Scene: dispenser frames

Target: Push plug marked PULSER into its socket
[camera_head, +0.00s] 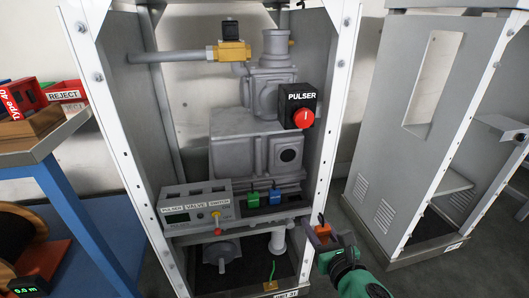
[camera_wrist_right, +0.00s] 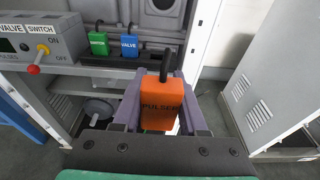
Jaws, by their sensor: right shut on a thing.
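The orange plug marked PULSER (camera_wrist_right: 161,104) is held upright between the fingers of my right gripper (camera_wrist_right: 160,118), with its dark cable rising from the top. In the head view the orange plug (camera_head: 322,232) and my right gripper (camera_head: 326,242) are at the cabinet's front right post, right of and below the socket row. A green plug marked SWITCH (camera_wrist_right: 98,44) and a blue plug marked VALVE (camera_wrist_right: 129,45) sit on the dark socket strip (camera_wrist_right: 108,60), apart from the orange plug. I cannot make out the PULSER socket's opening. My left gripper is not in view.
The control box (camera_head: 196,208) with a red-tipped lever stands left of the plugs. The black PULSER unit (camera_head: 297,98) with its red knob is above. The cabinet's white front post (camera_head: 330,120) stands close to my right gripper. A second cabinet (camera_head: 408,110) is at right.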

